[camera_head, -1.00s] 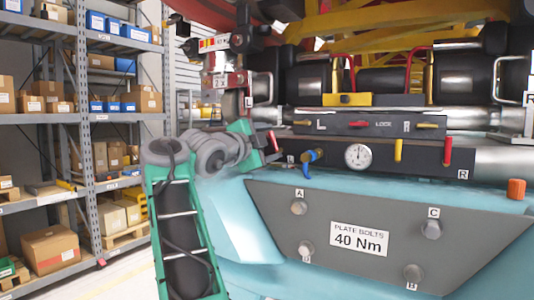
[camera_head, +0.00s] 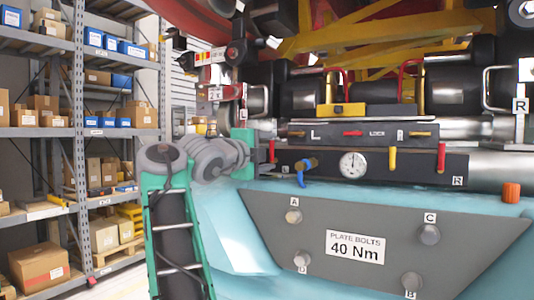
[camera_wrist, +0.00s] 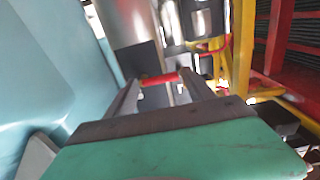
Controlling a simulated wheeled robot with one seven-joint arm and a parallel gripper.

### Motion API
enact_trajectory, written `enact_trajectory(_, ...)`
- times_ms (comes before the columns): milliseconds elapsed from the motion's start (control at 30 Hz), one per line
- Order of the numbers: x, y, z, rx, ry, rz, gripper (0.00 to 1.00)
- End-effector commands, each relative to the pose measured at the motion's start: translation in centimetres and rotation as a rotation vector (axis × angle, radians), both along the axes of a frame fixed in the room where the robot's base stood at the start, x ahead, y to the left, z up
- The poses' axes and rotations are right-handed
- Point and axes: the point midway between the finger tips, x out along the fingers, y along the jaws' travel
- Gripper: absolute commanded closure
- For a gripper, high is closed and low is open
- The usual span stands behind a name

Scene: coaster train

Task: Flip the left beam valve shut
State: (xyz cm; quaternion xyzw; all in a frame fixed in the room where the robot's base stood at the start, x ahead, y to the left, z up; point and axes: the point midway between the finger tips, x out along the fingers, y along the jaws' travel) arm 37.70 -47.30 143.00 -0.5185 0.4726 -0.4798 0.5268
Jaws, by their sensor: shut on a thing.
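The left beam valve shows as a small red handle (camera_head: 272,151) at the left end of the dark beam (camera_head: 330,158). My gripper (camera_head: 268,152) reaches it from the left, its green body beside it. In the wrist view, the red handle (camera_wrist: 160,79) lies crosswise between the two grey fingers of my gripper (camera_wrist: 160,83), which are shut on it. The valve's body is mostly hidden. On the right of the beam, a yellow lever (camera_head: 392,160) and a red lever (camera_head: 441,157) hang down.
A blue-handled valve (camera_head: 305,168) and a round gauge (camera_head: 353,164) sit just right of my gripper. Above is a panel (camera_head: 360,134) with small levers. Below is a bolted grey plate (camera_head: 385,225). Shelves with boxes (camera_head: 100,130) stand at the left.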

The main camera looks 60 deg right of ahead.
Motion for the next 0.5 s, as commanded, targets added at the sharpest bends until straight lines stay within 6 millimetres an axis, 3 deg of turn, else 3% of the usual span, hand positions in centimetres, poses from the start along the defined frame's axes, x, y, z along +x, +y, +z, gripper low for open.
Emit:
enact_trajectory(167, -0.06, 0.02, 0.09, -0.001, -0.002, 0.0, 0.78)
enact_trajectory(200, -0.05, 0.03, 0.09, -0.002, -0.002, 0.0, 0.35)
enact_trajectory(400, -0.03, 0.02, 0.05, -0.001, -0.001, 0.0, 0.18)
enact_trajectory(500, -0.03, 0.01, 0.03, -0.001, 0.0, 0.0, 0.16)
